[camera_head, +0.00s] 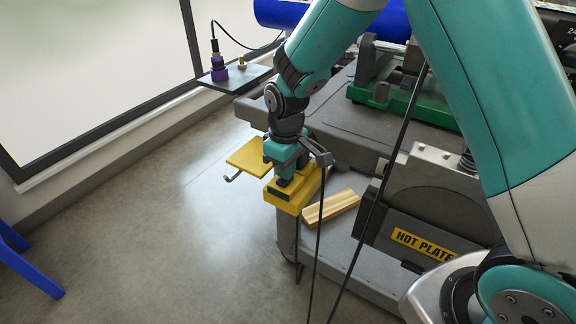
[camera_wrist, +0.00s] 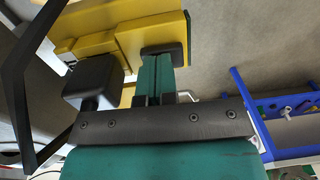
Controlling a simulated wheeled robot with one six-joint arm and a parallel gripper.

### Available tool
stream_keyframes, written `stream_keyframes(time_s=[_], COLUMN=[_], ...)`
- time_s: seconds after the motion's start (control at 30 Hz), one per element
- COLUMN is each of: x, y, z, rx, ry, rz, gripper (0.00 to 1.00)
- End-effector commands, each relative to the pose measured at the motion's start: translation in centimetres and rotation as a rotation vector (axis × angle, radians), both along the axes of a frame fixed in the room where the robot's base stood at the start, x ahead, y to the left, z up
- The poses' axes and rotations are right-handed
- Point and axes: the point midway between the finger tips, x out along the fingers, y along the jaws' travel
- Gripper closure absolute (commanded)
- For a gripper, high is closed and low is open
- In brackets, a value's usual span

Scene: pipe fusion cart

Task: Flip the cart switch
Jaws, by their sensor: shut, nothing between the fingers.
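In the wrist view the yellow box (camera_wrist: 115,40) carries a large black block (camera_wrist: 93,80) on the left and a smaller dark piece (camera_wrist: 170,48) in front of the fingertips. My gripper (camera_wrist: 157,58) is shut and empty, its teal fingers together and tips at or very near that smaller dark piece; contact cannot be told. In the head view my gripper (camera_head: 284,180) is right over the box and hides part of it. Which dark part is the switch, and its position, is unclear.
A yellow plate (camera_head: 256,157) with a metal hook sticks out left of the box. Wooden strips (camera_head: 331,207) lie on the cart's lower shelf beside the hot plate (camera_head: 420,243). A small shelf (camera_head: 240,77) holds a purple connector (camera_head: 219,70).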

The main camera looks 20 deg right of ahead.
Motion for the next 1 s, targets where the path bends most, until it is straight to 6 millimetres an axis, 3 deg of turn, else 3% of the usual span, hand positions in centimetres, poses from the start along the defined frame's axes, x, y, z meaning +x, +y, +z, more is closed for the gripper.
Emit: stream_keyframes(time_s=[0.57,0.87,1.0], x=[-0.4,-0.2,-0.2], y=[0.4,0.4,0.3], z=[1.0,5.8,9.0], rx=[-0.001,0.001,0.001], ry=[-0.001,-0.006,-0.006], rz=[-0.002,-0.001,-0.001], gripper=[1.00,1.00,1.00])
